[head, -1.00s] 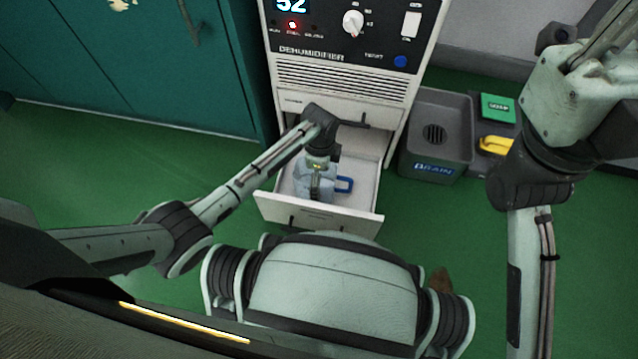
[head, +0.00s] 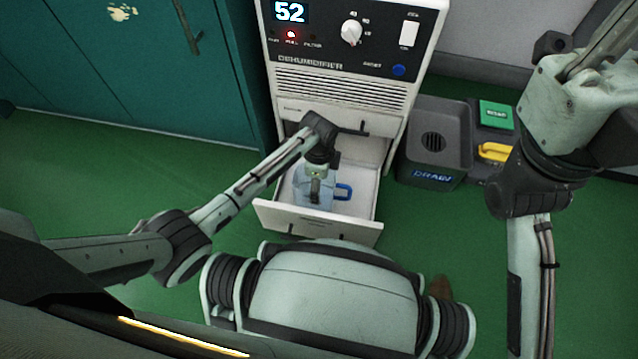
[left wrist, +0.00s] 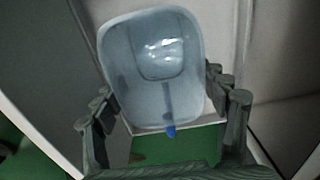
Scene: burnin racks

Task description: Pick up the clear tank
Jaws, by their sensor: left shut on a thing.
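The clear tank (head: 312,196) is a pale bluish see-through container with a blue handle (head: 344,191) on its right. It is in the white pulled-out drawer (head: 364,205) of the dehumidifier. My left gripper (head: 315,184) reaches down over it from above and is shut on it. In the left wrist view the tank (left wrist: 158,70) fills the middle, between my two dark fingers. I cannot tell whether its base touches the drawer floor. My right arm rises at the right edge, and its gripper is out of the picture.
The white dehumidifier (head: 345,88) stands behind the drawer, with a display reading 52 and a red light. A grey drain box (head: 432,142) and a yellow handle (head: 494,152) are at its right. A teal cabinet (head: 120,75) is at the left. Green floor is open at the left.

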